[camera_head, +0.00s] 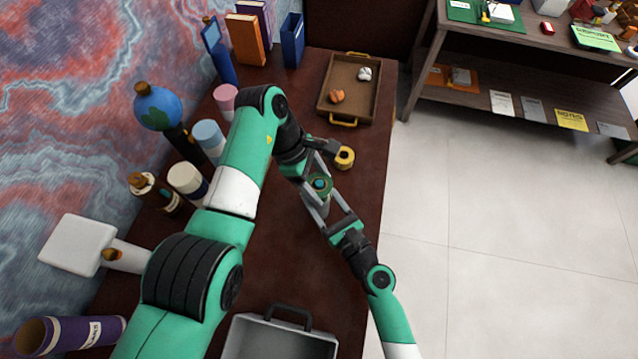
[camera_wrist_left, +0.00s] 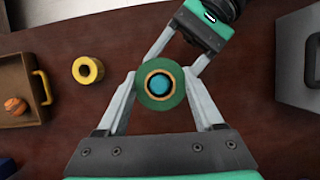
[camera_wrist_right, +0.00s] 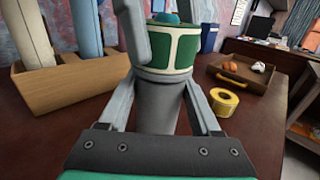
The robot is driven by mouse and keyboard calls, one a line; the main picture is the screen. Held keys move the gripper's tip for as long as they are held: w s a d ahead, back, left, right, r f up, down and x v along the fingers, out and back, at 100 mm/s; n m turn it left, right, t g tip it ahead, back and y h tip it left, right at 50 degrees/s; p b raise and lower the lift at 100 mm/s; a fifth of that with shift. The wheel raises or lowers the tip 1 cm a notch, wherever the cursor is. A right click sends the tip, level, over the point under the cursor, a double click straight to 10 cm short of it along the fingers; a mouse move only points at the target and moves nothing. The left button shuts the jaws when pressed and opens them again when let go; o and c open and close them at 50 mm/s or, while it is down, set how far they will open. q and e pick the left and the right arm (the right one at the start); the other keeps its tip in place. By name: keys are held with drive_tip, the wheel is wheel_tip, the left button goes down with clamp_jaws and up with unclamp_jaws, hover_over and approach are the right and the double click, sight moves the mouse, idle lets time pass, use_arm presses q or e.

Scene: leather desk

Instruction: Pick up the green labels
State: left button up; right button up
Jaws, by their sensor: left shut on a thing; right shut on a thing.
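The green labels (camera_head: 319,184) show as a round green piece with a pale ring and a teal centre in the left wrist view (camera_wrist_left: 147,94). In the right wrist view they form a green and white band (camera_wrist_right: 172,45) on top of a grey cylinder (camera_wrist_right: 160,105). My left gripper (camera_head: 322,178) is shut on the green piece from the far side. My right gripper (camera_head: 322,206) is shut around the grey cylinder from the near side, below the band. A left finger partly hides the band in the right wrist view. I cannot tell whether the cylinder touches the desk.
A yellow tape roll (camera_head: 346,158) lies close beside my left gripper. A wooden tray (camera_head: 326,92) holds an orange and a white lump at the back. A grey case (camera_head: 265,338) stands at the front. Bottles and pots, including a white pot (camera_head: 185,178), line the left side.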

use_arm(q)
wheel_tip(320, 180, up, 10)
drive_tip(key=shift+r, duration=0.1)
use_arm(e)
drive_tip(key=o, duration=1.5)
drive_tip(key=v, duration=1.2)
